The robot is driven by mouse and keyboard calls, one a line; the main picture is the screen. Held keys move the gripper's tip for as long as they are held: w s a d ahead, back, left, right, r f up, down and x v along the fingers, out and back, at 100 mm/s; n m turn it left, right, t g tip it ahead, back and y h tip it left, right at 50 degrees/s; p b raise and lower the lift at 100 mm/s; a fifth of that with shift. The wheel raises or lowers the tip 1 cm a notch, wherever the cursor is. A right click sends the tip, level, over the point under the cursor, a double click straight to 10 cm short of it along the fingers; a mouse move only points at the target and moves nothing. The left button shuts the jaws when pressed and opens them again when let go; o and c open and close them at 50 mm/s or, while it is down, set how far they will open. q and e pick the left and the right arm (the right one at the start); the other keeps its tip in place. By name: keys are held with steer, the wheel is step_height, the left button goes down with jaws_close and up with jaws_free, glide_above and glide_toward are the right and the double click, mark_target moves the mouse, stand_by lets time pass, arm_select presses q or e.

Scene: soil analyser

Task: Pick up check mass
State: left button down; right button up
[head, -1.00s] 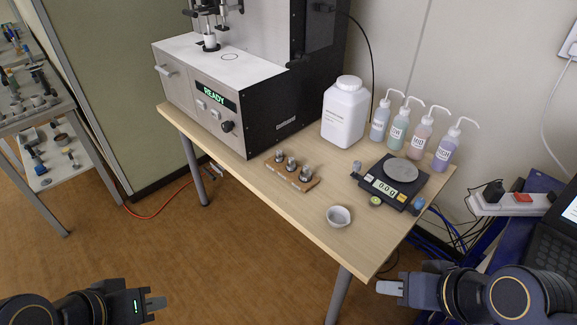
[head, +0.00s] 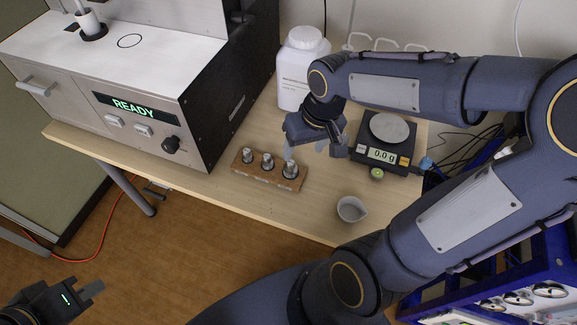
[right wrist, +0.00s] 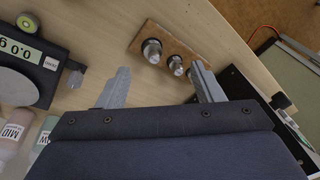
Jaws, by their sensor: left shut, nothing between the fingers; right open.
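Three metal check masses stand in a row in a wooden block (head: 262,177): a left one (head: 247,155), a middle one (head: 267,160) and the largest at the right end (head: 290,168). My right gripper (head: 314,150) is open and empty above the table, just right of the block. In the right wrist view its fingers (right wrist: 160,80) are spread, with the largest mass (right wrist: 152,50) beyond and between them. The middle mass (right wrist: 176,64) also lies between them; the third is mostly hidden by a finger. My left gripper (head: 92,290) is shut and empty, low at the left.
The analyser (head: 150,90) reading READY stands left of the block. A white jar (head: 300,65) stands behind. My right arm hides part of the table and bottles.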

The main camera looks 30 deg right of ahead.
steer(key=g+h, duration=0.1)
steer(key=g, duration=0.1)
glide_above(291, 162)
step_height(291, 162, down, 8)
steer(key=shift+w+r, duration=0.1)
steer(key=shift+r, duration=0.1)
step_height(291, 162, down, 8)
steer(key=c, duration=1.2)
steer(key=shift+r, duration=0.1)
